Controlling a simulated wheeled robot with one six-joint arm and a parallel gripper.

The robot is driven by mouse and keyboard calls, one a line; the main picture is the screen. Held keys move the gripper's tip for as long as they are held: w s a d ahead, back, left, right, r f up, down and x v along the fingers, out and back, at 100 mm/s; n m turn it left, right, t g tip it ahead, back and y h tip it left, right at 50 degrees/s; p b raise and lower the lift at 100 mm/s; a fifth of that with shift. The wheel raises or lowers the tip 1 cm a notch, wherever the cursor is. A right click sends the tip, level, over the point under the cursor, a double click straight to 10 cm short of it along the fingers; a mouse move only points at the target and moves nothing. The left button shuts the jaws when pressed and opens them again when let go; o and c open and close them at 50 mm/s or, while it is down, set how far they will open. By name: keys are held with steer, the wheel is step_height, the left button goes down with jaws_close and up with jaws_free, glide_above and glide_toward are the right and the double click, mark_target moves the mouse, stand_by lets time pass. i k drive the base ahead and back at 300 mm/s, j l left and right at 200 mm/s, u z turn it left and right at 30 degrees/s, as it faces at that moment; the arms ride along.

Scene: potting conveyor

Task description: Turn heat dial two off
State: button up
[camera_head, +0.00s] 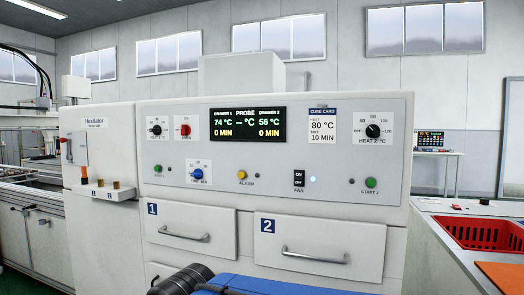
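The heat dial two (372,131) is a round black knob on a white plate labelled HEAT 2 °C, at the upper right of the grey control panel (330,190). Small scale marks with numbers surround it. Its pointer seems to point roughly upward, but the exact setting is too small to read. The dark display (247,123) shows 74 °C for drawer 1, 56 °C for drawer 2 and 0 MIN for both. My gripper is not in view.
A similar dial (156,130) sits at the upper left of the panel, and a blue knob (197,174) below it. A fan switch (299,178) and a green button (371,183) are low on the panel. Drawer 2 (320,235) is shut. A red crate (485,233) stands at right.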

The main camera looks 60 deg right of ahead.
mark_target(372, 131)
steer(key=z, duration=1.35)
